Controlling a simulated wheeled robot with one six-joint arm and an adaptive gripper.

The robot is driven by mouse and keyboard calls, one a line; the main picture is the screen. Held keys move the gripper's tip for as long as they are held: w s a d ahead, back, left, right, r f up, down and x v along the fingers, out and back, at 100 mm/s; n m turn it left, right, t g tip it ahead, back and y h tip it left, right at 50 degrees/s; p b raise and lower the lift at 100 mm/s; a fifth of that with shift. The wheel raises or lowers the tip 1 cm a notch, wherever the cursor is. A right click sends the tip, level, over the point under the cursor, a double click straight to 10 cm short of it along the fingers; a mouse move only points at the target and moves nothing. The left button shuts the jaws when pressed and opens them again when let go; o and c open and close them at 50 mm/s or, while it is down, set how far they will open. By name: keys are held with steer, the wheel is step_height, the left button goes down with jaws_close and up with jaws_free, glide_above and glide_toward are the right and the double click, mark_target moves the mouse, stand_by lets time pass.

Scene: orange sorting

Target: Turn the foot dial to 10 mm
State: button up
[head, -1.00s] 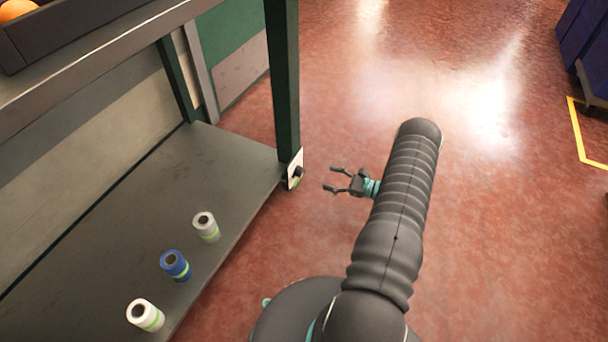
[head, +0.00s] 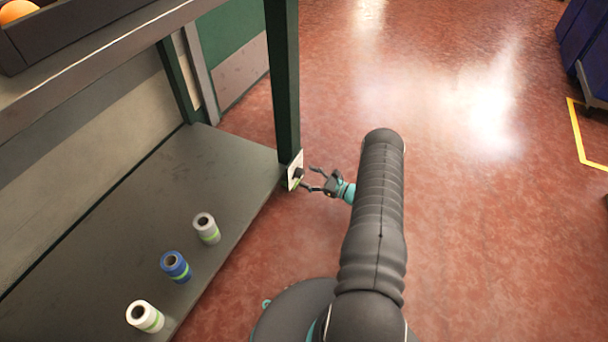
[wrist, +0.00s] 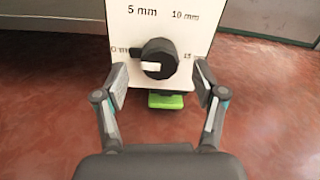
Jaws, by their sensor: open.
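The foot dial is a black round knob (wrist: 160,60) on a white plate (wrist: 117,25) marked 0 mm, 5 mm, 10 mm and 15 in the wrist view. Its white pointer bar points left, near the 0 mm mark. In the head view the dial (head: 298,173) sits low on the bench leg. My gripper (head: 312,179) is open beside the dial in the head view. In the wrist view its fingers (wrist: 159,75) stand apart on either side of the knob's lower part.
A green piece (wrist: 166,101) sits below the plate. The bench's lower shelf (head: 235,165) holds a white roll (head: 145,316), a blue roll (head: 175,266) and a grey-white roll (head: 206,228). The green leg (head: 284,80) rises above the dial.

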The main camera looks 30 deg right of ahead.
steer(key=shift+x, duration=1.3)
steer(key=shift+c, duration=0.3)
steer(key=shift+d, duration=0.1)
steer(key=c, duration=1.1)
